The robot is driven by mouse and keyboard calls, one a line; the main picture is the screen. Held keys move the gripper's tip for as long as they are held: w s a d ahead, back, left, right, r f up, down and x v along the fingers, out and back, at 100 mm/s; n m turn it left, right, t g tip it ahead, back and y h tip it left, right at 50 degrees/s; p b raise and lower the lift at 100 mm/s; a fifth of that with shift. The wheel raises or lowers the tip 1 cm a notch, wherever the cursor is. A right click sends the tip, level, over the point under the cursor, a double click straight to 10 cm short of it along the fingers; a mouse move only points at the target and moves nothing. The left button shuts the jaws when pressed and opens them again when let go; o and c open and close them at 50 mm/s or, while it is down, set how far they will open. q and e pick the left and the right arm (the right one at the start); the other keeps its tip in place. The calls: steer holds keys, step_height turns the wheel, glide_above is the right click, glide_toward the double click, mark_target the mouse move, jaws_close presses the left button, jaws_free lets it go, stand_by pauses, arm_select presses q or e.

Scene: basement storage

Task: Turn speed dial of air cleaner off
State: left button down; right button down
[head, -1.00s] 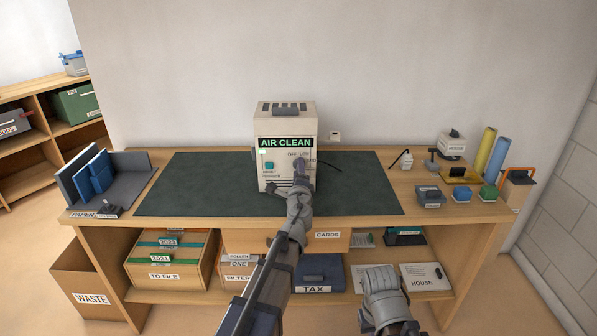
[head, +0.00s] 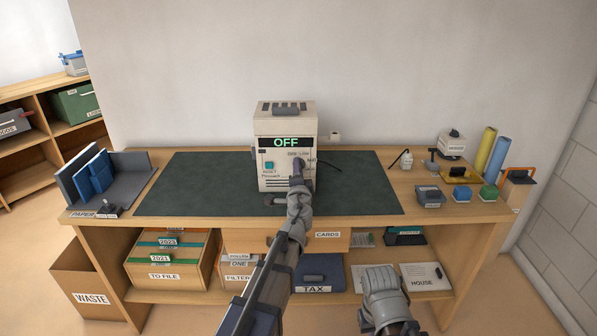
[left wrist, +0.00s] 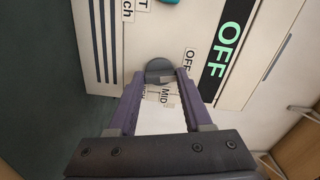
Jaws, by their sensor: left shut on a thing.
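The air cleaner (head: 285,118) is a cream box standing at the back of the desk mat. Its dark display (head: 286,142) reads OFF in green, and the same display shows in the left wrist view (left wrist: 228,45). The round grey speed dial (left wrist: 158,66) is between my left fingertips, with OFF and MID labels beside it; the way it points is unclear. My left gripper (head: 298,165) is shut on the dial, and its fingers (left wrist: 162,80) partly cover it. In the head view the gripper hides the dial. My right wrist (head: 382,290) is low in front of the desk; its fingers cannot be made out.
The green mat (head: 200,190) is clear on both sides of the cleaner. A teal button (head: 269,166) is on its front, left of the dial. Blue folders (head: 92,178) stand at left; small boxes and rolls (head: 497,160) stand at right. A drawer (head: 245,240) is below the desktop.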

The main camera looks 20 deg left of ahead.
arm_select(q)
steer(key=shift+n, duration=1.4)
steer(key=shift+c, duration=1.6)
jaws_free()
steer(key=shift+s, duration=0.1)
steer(key=v, duration=0.7)
steer(key=shift+s, duration=0.35)
steer(key=shift+d, duration=0.15)
